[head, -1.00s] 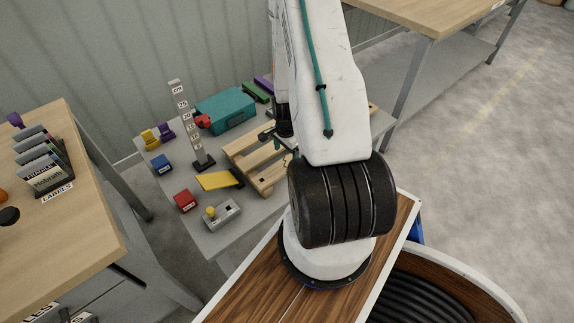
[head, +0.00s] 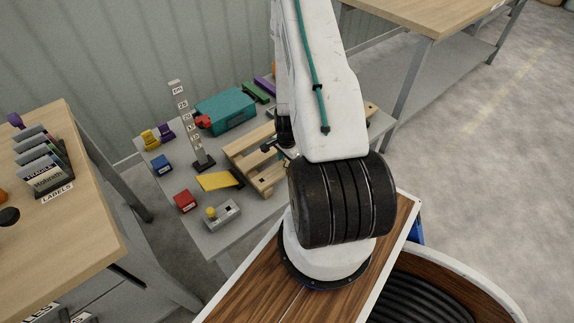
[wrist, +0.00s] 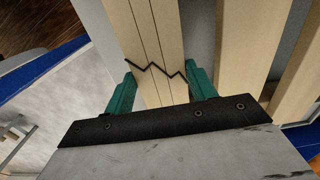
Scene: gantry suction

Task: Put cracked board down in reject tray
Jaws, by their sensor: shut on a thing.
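The cracked board (wrist: 152,35) is a pale wooden plank with a dark zigzag crack across it, seen in the wrist view. My gripper (wrist: 160,90) is shut on it, with one teal finger at each side, close to the crack. In the head view my gripper (head: 275,146) is small and dark over the wooden pallet (head: 238,152), partly hidden by my arm. I cannot make out the board there. Pale slats (wrist: 247,40) run beside the board in the wrist view. I cannot identify the reject tray for sure in either view.
The grey table (head: 215,240) also holds a teal toolbox (head: 225,110), a height gauge (head: 188,125), a yellow piece (head: 215,181), a red block (head: 185,200) and a button box (head: 222,215). A wooden bench (head: 75,230) with a label rack stands at left.

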